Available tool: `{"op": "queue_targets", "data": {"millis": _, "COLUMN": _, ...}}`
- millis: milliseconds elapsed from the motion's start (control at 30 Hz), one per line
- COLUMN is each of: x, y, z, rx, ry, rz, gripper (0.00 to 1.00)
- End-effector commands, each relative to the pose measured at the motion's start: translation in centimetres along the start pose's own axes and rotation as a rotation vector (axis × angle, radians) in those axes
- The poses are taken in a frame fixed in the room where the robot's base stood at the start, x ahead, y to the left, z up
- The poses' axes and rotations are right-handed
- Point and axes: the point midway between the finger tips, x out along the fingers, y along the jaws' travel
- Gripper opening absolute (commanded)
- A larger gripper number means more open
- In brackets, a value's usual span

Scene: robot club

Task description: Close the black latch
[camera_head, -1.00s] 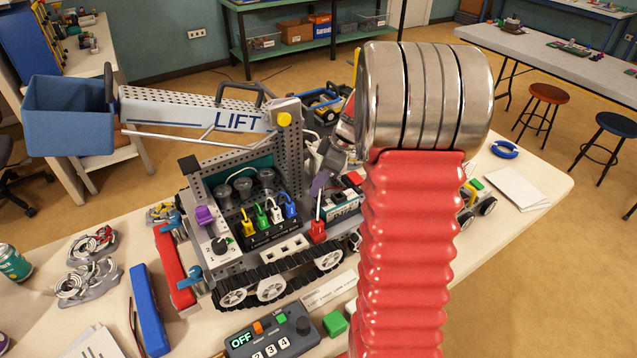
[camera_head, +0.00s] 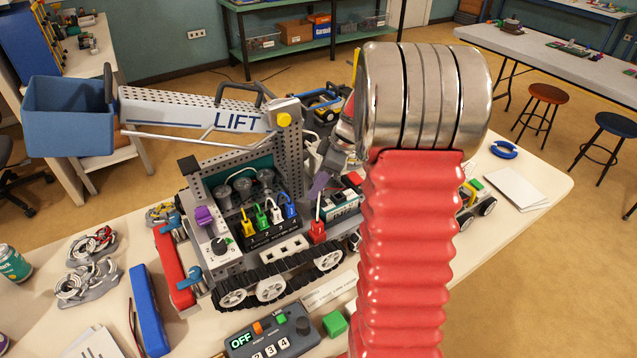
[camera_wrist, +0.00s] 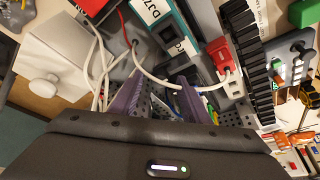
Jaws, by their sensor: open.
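My gripper (camera_head: 320,186) is open, with purple fingers, beside the right side of the tracked lift vehicle (camera_head: 238,285). In the wrist view, the two fingers of my gripper (camera_wrist: 160,100) stand apart, with nothing clearly held between them. A white cable crosses just beyond them. I cannot pick out the black latch for sure in either view; my arm hides part of the vehicle's right end in the head view. A red plug (camera_head: 317,232) sits close to the gripper, and this red plug (camera_wrist: 220,58) also shows in the wrist view.
White and red cables (camera_wrist: 104,60) run near the fingers. Colored plugs (camera_head: 262,218) stand in a black socket block. The lift boom (camera_head: 190,110) extends left to a blue bucket (camera_head: 68,115). A control box (camera_head: 270,335) reading OFF and a blue bar (camera_head: 150,310) lie in front.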

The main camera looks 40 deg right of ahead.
Motion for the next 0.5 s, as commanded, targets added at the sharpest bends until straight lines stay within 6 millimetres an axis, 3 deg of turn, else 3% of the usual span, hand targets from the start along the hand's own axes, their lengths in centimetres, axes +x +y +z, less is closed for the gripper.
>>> {"op": "queue_targets", "data": {"millis": 267, "x": -1.8, "y": 0.1, "z": 0.0, "rx": 0.0, "ry": 0.0, "rz": 0.002, "gripper": 0.42}}
{"op": "queue_targets", "data": {"millis": 500, "x": -5.8, "y": 0.1, "z": 0.0, "rx": 0.0, "ry": 0.001, "rz": 0.004, "gripper": 0.42}}
